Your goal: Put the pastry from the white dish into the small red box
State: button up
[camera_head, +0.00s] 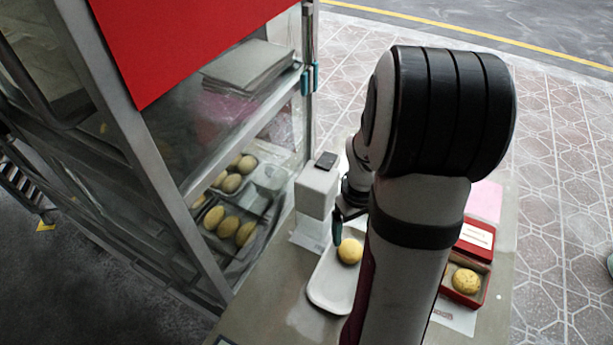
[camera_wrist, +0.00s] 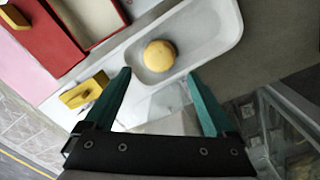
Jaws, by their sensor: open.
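A round yellow pastry (camera_head: 349,251) lies in the white dish (camera_head: 328,291) on the counter. In the wrist view the pastry (camera_wrist: 160,55) sits in the dish (camera_wrist: 222,22), just beyond and between my fingertips. My gripper (camera_wrist: 159,78) is open, with its teal fingers spread and nothing between them. In the head view my gripper (camera_head: 338,228) shows only partly, close to the pastry; my arm hides the rest. The small red box (camera_head: 482,268) stands open at the right, with another yellow pastry (camera_head: 465,281) in it. The box also shows at the wrist view's upper left (camera_wrist: 45,42).
A glass-fronted case (camera_head: 215,150) with trays of several pastries stands left of the counter. A pale boxy device (camera_head: 316,190) stands behind the dish. A yellow item (camera_wrist: 84,92) lies left of my fingers in the wrist view. My arm covers the counter between dish and box.

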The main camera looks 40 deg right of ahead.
aim_at(351, 248)
jog(key=f, duration=0.9)
jog(key=shift+w+d+f, duration=0.1)
jog(key=shift+d+f, duration=0.1)
jog(key=shift+d, duration=0.05)
jog(key=c, duration=1.1)
jog(key=shift+r, duration=0.1)
jog(key=shift+c, duration=0.2)
jog(key=shift+r, duration=0.1)
notch_tip(351, 248, up, 4)
jog(key=shift+w+f, duration=0.1)
jog(key=shift+f, duration=0.1)
jog(key=s+d+r+m, duration=0.1)
jog(key=s+d+r, duration=0.3)
jog(key=s, duration=0.6)
jog(key=s+d+r, duration=0.3)
jog(key=s+d, duration=0.2)
jog(key=s, duration=0.4)
jog(key=w+f, duration=0.2)
jog(key=w, duration=0.1)
jog(key=w+d+f, duration=0.1)
jog(key=w+f, duration=0.1)
jog(key=w, duration=0.2)
jog(key=w+f, duration=0.2)
jog(key=w, duration=0.1)
jog(key=shift+w+d+f, duration=0.2)
jog(key=shift+w+f, duration=0.1)
notch_tip(351, 248, down, 4)
jog(key=shift+w+f, duration=0.1)
jog(key=shift+w, duration=0.05)
